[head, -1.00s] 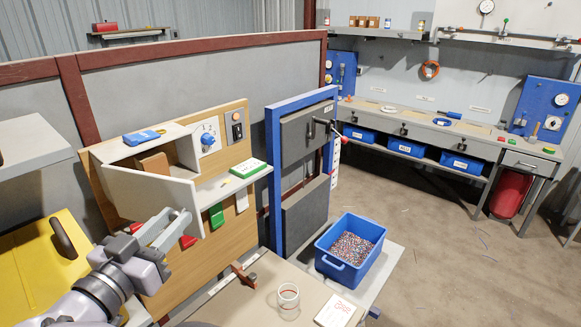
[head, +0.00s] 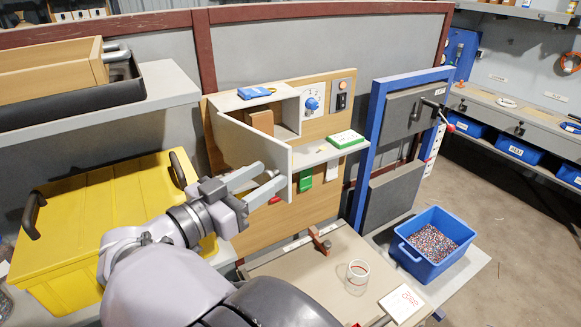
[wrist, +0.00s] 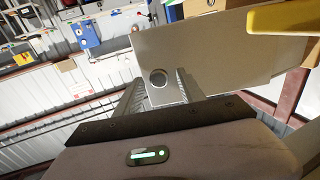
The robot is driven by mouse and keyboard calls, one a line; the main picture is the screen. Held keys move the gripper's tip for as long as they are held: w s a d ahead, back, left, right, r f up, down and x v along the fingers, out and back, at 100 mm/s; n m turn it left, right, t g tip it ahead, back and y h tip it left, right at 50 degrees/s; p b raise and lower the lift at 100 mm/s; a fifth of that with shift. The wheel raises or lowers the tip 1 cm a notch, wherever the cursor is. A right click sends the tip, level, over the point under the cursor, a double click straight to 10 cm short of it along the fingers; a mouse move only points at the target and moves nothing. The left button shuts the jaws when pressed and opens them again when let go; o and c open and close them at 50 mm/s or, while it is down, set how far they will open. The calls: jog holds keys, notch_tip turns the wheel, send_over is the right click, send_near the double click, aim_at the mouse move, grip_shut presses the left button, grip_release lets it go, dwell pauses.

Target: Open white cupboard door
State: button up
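The white cupboard (head: 272,97) is fixed to the wooden panel. Its white door (head: 250,145) stands partly open, swung out toward me, and a brown block (head: 263,122) shows inside. In the wrist view the door (wrist: 215,50) fills the upper middle, with a round dark knob (wrist: 158,78) on its face. My gripper (head: 277,178) is in front of the door's lower part. Its fingers are apart, and in the wrist view the gripper (wrist: 158,92) has one finger on each side of the knob. I cannot tell whether they touch it.
A yellow bin (head: 110,215) stands at the left below a grey shelf (head: 165,90). A green-and-white box (head: 345,139) lies on the small ledge right of the door.

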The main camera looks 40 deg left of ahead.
jog(key=shift+s, duration=0.1)
jog(key=s+a+p, duration=0.1)
jog(key=s+a, duration=0.1)
jog(key=s, duration=1.5)
